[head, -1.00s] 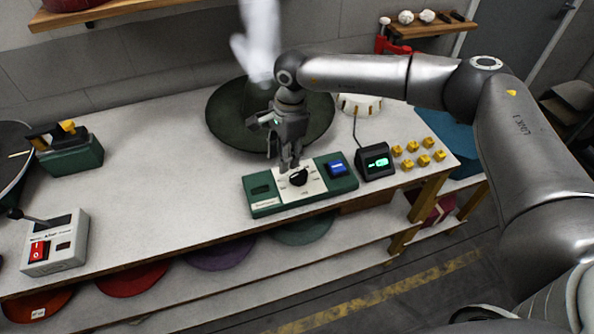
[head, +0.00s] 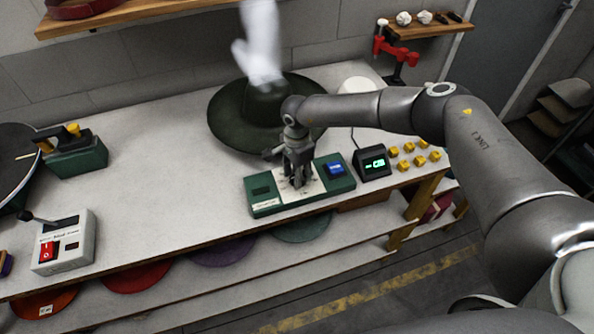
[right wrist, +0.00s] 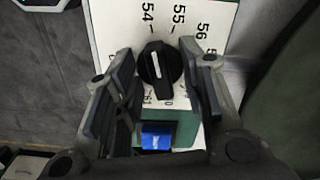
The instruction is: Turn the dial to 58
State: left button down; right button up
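The black dial (right wrist: 160,68) sits on a white plate (right wrist: 118,22) printed with numbers; 54, 55 and 56 are readable in the right wrist view. A white mark runs along the dial's knob, its upper end towards the space between 54 and 55. My right gripper (right wrist: 157,62) is open, with one finger on each side of the dial and gaps showing. In the head view my right gripper (head: 297,180) points down over the green control box (head: 264,201) and hides most of the dial. My left gripper is not in view.
A blue button (head: 334,168) is on the box's right end. A small display (head: 374,163) with green digits, too small to read, and several yellow blocks (head: 408,147) stand to the right. A wide dark hat (head: 228,120) lies behind, under white vapour.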

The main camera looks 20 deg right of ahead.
jog(key=shift+c, duration=0.4)
grip_shut()
